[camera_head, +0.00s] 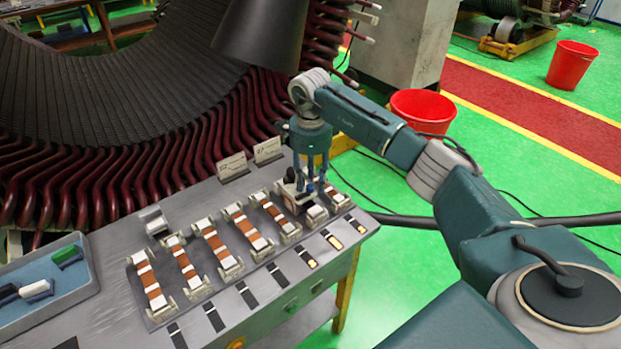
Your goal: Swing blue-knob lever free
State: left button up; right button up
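My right gripper (311,184) points straight down over the right end of the row of clamps on the grey bench (110,325). Its fingers reach down to a pale clamp block (290,199) there. The fingers and the small parts at their tips overlap, so I cannot tell whether they are apart or closed on something. I cannot make out a blue-knob lever; small dark-blue bits at the fingertips are too small to identify. Several copper-brown bars (151,286) lie in pale clamps along the bench. My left gripper is not in view.
The large stator (90,110) with dark red coil ends stands behind the bench. A blue-lined tray (85,285) is at the left. Two small label signs (232,167) stand behind the clamps. A red bucket (424,110) is behind my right arm. Green floor lies to the right.

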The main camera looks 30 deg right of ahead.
aim_at(308, 194)
jog(key=shift+f, duration=0.9)
grip_shut()
jog(key=shift+m, duration=0.3)
jog(key=m, duration=0.1)
jog(key=s+m, duration=0.1)
jog(key=m+b, duration=0.1)
jog(key=shift+s+a+m, duration=0.15)
jog(key=shift+a+m, duration=0.1)
jog(key=shift+m, duration=0.05)
jog(key=m, duration=0.2)
jog(key=s+a+m+b, duration=0.1)
jog(key=m, duration=0.2)
jog(key=a+m, duration=0.1)
jog(key=m, duration=0.2)
jog(key=shift+s+a+m+b, duration=0.2)
jog(key=shift+s+m+b, duration=0.2)
jog(key=shift+s+a+m+g, duration=0.15)
jog(key=shift+a+m, duration=0.1)
jog(key=shift+m, duration=0.45)
jog(key=shift+w+a+m+g, duration=0.1)
jog(key=shift+a+m+g, duration=0.1)
jog(key=shift+m, duration=0.5)
jog(key=shift+r, duration=0.1)
